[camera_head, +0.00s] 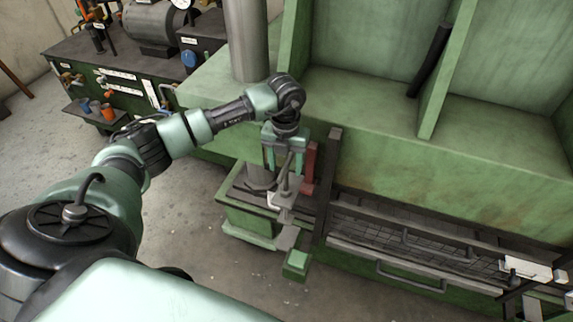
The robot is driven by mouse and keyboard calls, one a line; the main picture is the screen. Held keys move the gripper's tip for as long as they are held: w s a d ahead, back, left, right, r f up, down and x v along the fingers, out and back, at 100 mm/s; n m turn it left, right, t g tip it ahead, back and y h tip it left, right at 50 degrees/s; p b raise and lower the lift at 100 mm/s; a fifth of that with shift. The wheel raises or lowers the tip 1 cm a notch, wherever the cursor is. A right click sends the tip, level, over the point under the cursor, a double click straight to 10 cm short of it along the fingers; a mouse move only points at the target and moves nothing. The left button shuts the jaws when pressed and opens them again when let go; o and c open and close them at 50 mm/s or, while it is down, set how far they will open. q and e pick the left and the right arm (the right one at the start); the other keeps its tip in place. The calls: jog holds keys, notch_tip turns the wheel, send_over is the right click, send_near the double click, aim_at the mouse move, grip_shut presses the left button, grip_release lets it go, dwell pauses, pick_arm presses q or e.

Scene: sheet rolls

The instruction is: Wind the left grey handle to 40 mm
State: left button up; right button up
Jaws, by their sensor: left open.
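My left gripper (284,168) comes in from the left and points down in front of the green machine. Its two green fingers are apart. A thin grey upright handle (285,184) stands at the fingers, above a light grey bracket (283,200). The handle's top overlaps the gap between the fingers, and I cannot tell whether they touch it. No millimetre scale can be read here. My right gripper is not in view.
The green machine frame (390,155) fills the right side, with a round grey column (246,40) behind my wrist. A dark rail with a bar handle (410,277) runs along its lower front. A cluttered workbench (100,65) stands at the back left. Floor (185,215) shows between.

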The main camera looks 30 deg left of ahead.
pick_arm(q)
notch_tip(320, 180, up, 10)
jog(key=p, duration=0.6)
dwell(0.4)
